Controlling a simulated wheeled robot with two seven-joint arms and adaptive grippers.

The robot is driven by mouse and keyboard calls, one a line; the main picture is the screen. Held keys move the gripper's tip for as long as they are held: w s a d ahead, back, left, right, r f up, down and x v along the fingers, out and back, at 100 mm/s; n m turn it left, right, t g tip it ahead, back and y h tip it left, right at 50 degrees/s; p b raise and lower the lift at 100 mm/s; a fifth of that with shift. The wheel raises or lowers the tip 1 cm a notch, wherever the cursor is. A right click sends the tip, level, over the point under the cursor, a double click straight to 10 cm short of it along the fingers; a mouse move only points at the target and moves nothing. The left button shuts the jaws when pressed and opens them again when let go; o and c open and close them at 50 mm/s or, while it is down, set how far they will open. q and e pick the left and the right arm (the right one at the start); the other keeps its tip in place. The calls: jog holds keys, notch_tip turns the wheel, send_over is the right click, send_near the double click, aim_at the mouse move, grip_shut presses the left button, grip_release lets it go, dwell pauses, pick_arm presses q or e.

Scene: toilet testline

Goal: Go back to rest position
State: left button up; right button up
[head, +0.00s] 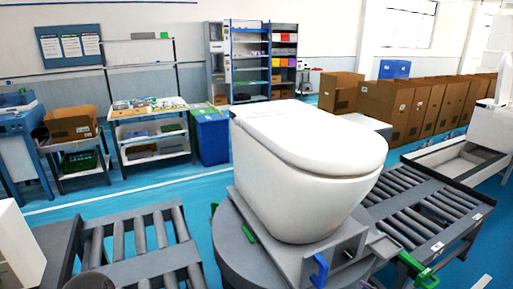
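Neither of my grippers shows in the head view, so their state and place cannot be seen. A white toilet (305,165) with its lid closed stands upright on a grey fixture plate (290,255) on a round grey turntable (237,250), in the middle foreground. The fixture has a blue clamp piece (320,270) in front and a green handle (425,277) at its right.
Roller conveyors lie left (140,240) and right (415,213) of the turntable. A white object (18,250) is cut off at the left edge. Workbenches, a blue bin (210,138), shelves and cardboard boxes (385,108) stand behind, across open blue floor.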

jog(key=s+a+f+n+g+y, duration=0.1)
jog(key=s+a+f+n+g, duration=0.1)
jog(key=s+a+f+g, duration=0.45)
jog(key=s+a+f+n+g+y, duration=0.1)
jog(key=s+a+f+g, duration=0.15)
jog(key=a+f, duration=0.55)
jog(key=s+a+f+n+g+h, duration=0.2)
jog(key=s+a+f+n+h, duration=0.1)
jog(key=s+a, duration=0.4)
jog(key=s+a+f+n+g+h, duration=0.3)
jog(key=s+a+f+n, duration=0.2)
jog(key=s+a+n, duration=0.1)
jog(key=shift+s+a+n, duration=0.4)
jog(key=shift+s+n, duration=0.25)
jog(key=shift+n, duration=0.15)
